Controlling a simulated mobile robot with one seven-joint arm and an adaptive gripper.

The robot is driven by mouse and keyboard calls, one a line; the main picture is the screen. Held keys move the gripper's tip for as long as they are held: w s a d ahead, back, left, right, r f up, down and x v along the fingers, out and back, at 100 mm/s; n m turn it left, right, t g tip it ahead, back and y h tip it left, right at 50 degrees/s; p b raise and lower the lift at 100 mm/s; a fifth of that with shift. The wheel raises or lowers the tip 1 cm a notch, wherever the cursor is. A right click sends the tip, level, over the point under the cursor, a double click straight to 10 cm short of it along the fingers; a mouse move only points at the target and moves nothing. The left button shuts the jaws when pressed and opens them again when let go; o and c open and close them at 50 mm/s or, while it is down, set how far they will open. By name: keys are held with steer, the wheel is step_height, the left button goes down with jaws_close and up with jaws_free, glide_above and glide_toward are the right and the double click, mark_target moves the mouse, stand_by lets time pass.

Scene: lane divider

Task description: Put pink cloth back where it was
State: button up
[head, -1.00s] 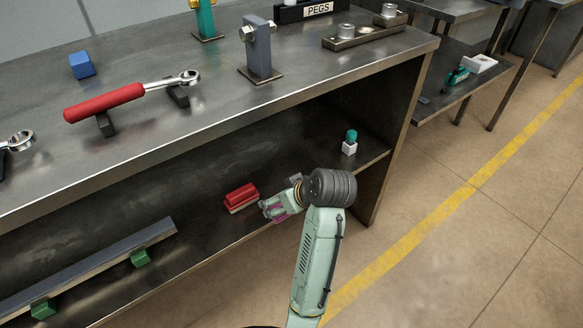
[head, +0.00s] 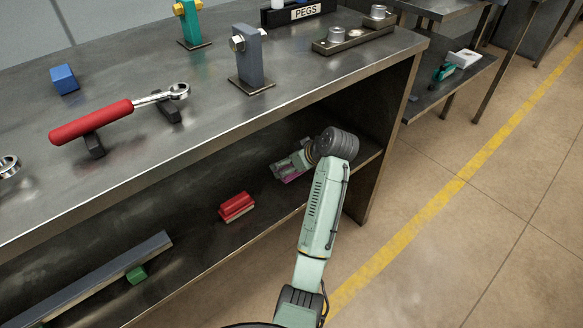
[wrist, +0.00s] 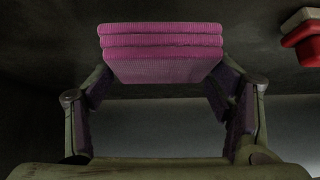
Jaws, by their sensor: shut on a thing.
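The pink cloth (wrist: 160,62) is a folded, ribbed stack between my gripper's fingers in the wrist view. A sliver of the cloth (head: 292,179) shows under the gripper in the head view. My gripper (head: 284,170) is inside the lower bay of the workbench, above the lower shelf (head: 190,252), towards its right end. It is shut on the cloth, one finger at each side, as the wrist view (wrist: 160,84) shows. I cannot tell whether the cloth touches the shelf.
A red block with a pale base (head: 236,206) lies on the shelf left of my gripper; it also shows in the wrist view (wrist: 303,42). A long metal bar (head: 95,275) lies further left. The bench's right side panel (head: 385,140) and top edge (head: 215,142) bound the bay.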

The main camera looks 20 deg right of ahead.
steer(key=shift+w+d+f, duration=0.15)
steer(key=shift+w+d, duration=0.15)
steer(key=shift+w, duration=0.05)
steer(key=shift+f, duration=1.75)
steer(key=o, duration=1.5)
steer(key=shift+o, duration=0.2)
steer(key=shift+r+p, duration=0.25)
steer(key=shift+p, duration=0.05)
steer(key=v, duration=1.1)
steer(key=shift+s+r+b, duration=0.25)
steer(key=shift+s+b, duration=0.05)
steer(key=shift+b, duration=0.15)
steer(key=shift+d, duration=0.15)
